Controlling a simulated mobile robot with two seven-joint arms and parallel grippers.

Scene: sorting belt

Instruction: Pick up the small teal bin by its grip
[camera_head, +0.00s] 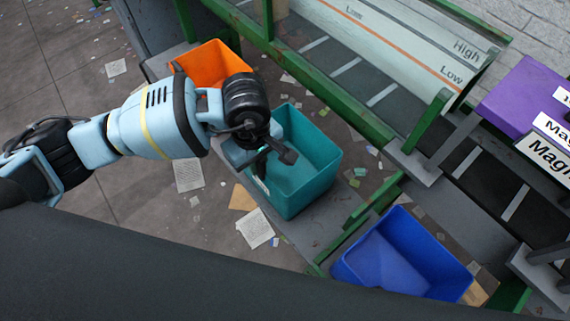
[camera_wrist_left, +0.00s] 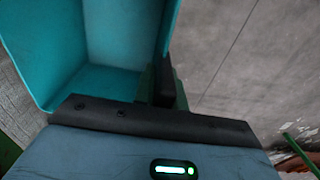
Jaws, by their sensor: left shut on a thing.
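The small teal bin (camera_head: 314,157) is in the middle of the head view, open side up and empty as far as I can see. It stands at a grey ledge between the orange and blue bins. My left gripper (camera_head: 262,165) is at the bin's left side and is shut on it. The left wrist view shows the bin's inside (camera_wrist_left: 95,85) filling the upper left, with a dark finger (camera_wrist_left: 163,82) against its wall. The grip itself is mostly hidden by the gripper. My right gripper is not in view.
An orange bin (camera_head: 205,66) stands behind my left arm. A blue bin (camera_head: 405,255) stands at the lower right. Green rails (camera_head: 340,105) and the belt frame run behind the teal bin. Paper scraps (camera_head: 255,228) litter the floor. A purple block (camera_head: 525,95) is at the right.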

